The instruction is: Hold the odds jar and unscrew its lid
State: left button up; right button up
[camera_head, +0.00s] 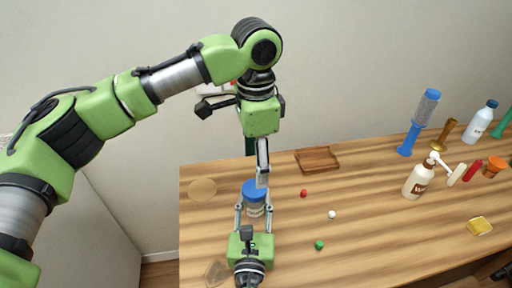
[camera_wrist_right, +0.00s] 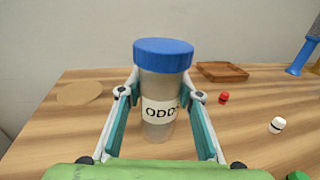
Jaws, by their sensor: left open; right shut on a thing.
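The odds jar (camera_head: 256,209) stands upright on the wooden table, a clear jar with a blue lid (camera_head: 253,188) on top. In the right wrist view the jar (camera_wrist_right: 157,112) shows a white label with the letters ODD, and the blue lid (camera_wrist_right: 163,53) sits on it. My right gripper (camera_head: 254,207) is shut on the jar body, one finger on each side below the lid. My left gripper (camera_head: 263,180) is open, pointing down from above at the lid. In the head view its fingers overlap the lid's right side; I cannot tell whether they touch it.
A wooden tray (camera_head: 318,160) lies behind the jar. Small red (camera_head: 304,193), white (camera_head: 332,214) and green (camera_head: 319,244) pieces lie to the right. A round light disc (camera_head: 202,188) lies left. A pump bottle (camera_head: 418,180) and a blue brush-like item (camera_head: 419,124) stand further right.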

aim_at(255, 187)
pick_arm(q)
notch_tip(255, 187, down, 8)
jog(key=shift+r, duration=0.25)
jog(key=shift+c, duration=0.3)
jog(key=c, duration=1.1)
jog(key=shift+o, duration=0.2)
jog(key=shift+c, duration=0.9)
jog(key=n, duration=0.4)
jog(key=shift+w+a+n, duration=0.1)
jog(key=shift+n, duration=0.9)
